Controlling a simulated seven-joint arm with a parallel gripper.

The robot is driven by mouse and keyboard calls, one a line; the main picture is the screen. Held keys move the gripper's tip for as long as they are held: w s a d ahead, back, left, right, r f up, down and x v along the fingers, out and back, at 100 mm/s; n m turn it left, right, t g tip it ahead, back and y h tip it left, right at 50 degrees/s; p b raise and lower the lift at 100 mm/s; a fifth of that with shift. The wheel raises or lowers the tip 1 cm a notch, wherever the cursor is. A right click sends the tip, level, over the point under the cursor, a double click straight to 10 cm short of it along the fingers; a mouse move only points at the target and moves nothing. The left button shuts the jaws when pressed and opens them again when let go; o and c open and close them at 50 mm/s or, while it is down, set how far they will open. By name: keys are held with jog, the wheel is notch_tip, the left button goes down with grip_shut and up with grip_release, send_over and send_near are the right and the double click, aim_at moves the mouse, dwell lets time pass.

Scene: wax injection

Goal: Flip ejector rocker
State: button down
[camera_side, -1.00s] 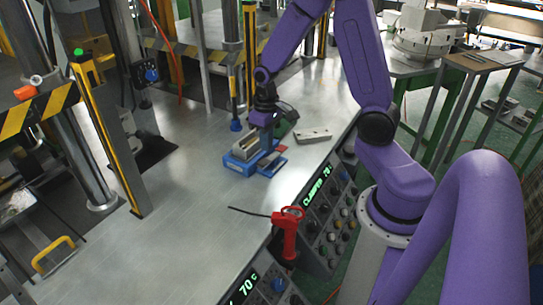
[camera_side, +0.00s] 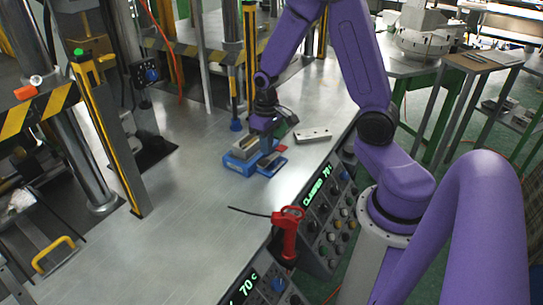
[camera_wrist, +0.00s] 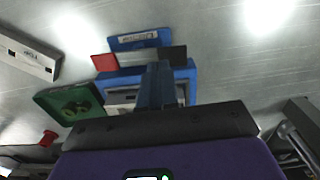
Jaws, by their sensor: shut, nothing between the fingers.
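The ejector unit is a blue base (camera_side: 238,165) on the bench, with a grey metal block on it in the side view. The red end also shows in the side view (camera_side: 282,149). My gripper (camera_wrist: 158,66) is shut and empty, its tips over the unit close to the rocker. I cannot tell whether they touch it.
A green part (camera_wrist: 70,102) lies left of the unit in the wrist view. A grey metal bar (camera_side: 313,136) lies right of it in the side view. A red-handled tool (camera_side: 288,230) stands by the control panels (camera_side: 325,200).

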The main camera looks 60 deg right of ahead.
aim_at(267, 159)
jog(key=shift+f, duration=1.6)
dwell(1.0)
jog(key=shift+r, duration=3.5)
jog(key=shift+a, duration=0.1)
